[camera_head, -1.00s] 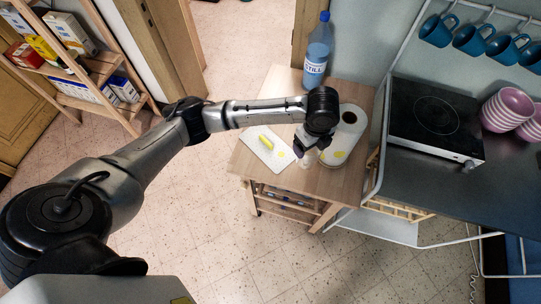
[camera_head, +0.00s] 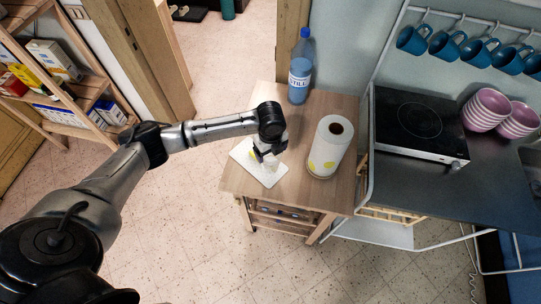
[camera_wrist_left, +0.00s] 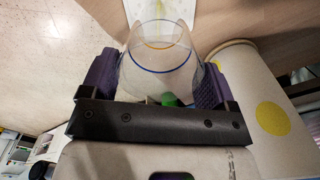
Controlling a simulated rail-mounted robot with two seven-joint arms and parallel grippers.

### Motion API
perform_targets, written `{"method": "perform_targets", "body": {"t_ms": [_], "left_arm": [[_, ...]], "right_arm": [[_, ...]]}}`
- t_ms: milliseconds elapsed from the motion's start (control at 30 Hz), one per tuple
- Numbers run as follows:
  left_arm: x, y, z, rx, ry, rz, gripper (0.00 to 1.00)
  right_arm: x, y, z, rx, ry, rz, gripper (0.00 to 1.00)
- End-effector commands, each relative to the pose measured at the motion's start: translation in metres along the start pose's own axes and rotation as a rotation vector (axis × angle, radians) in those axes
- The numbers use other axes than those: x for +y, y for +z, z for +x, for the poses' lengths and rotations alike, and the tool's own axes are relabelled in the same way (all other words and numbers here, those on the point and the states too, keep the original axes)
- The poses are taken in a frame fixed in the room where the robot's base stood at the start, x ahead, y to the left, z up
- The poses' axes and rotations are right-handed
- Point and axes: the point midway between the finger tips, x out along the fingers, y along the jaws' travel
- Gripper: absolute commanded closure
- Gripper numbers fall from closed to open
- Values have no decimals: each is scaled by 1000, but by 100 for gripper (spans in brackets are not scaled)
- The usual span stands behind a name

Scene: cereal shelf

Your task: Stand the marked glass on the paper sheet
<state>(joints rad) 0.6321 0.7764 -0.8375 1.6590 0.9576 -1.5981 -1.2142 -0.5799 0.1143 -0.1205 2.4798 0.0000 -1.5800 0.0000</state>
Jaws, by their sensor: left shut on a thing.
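The clear glass (camera_wrist_left: 157,62) shows in the left wrist view with a blue ring and an orange ring. My left gripper (camera_wrist_left: 158,84) is shut on it, one purple-padded finger on each side. In the head view my left gripper (camera_head: 268,156) is at the white paper sheet (camera_head: 245,164) on the wooden table, covering part of it. The glass is small and pale there, at the sheet's right side. I cannot tell whether its base touches the sheet. A yellow bit shows on the sheet beside the gripper. My right gripper is not in view.
A paper towel roll (camera_head: 330,150) with yellow dots stands upright right of the gripper. A blue water bottle (camera_head: 301,68) stands at the table's back. A hotplate (camera_head: 418,122) and pink bowls (camera_head: 486,108) are on the counter. The wooden table (camera_head: 290,190) is bare between sheet and roll.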

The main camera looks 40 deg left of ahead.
Motion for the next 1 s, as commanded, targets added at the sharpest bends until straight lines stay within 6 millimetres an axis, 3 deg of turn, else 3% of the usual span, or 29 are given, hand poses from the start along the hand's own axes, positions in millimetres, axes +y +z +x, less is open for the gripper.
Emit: {"method": "perform_targets", "body": {"t_ms": [367,767,800,1000], "left_arm": [[0,0,38,-1,0,-1,61],[0,0,42,-1,0,0,61],[0,0,42,-1,1,0,15],[0,0,42,-1,0,0,0]], "right_arm": [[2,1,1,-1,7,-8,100],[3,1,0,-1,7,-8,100],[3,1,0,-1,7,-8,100],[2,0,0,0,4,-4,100]]}}
